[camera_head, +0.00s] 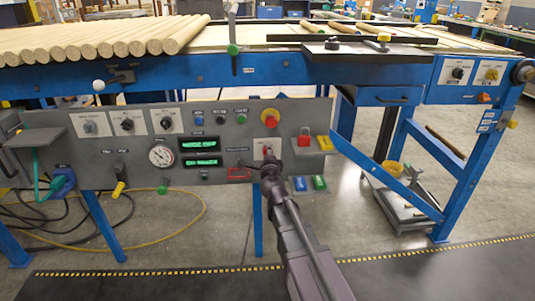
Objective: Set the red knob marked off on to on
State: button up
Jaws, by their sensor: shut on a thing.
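The red knob (267,150) sits on a small white plate (257,144) on the grey control panel, below a red mushroom button with a yellow collar (270,117). My gripper (268,160) reaches up from the bottom of the view to the front of this plate and is shut on the red knob. The gripper hides most of the knob. Its off and on marks and its pointing direction cannot be read.
Left of my gripper are a red handle (238,174), green displays (200,162), a round gauge (161,156) and black knobs. Wooden rods (100,38) lie above on the blue frame. The floor in front is open.

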jog(key=shift+m, duration=1)
jog(key=shift+d, duration=0.1)
jog(key=o, duration=1.2)
jog(key=shift+c, duration=0.2)
jog(key=shift+s, duration=0.1)
jog(key=s, duration=0.7)
jog(key=shift+s, duration=0.15)
jog(key=shift+d, duration=0.1)
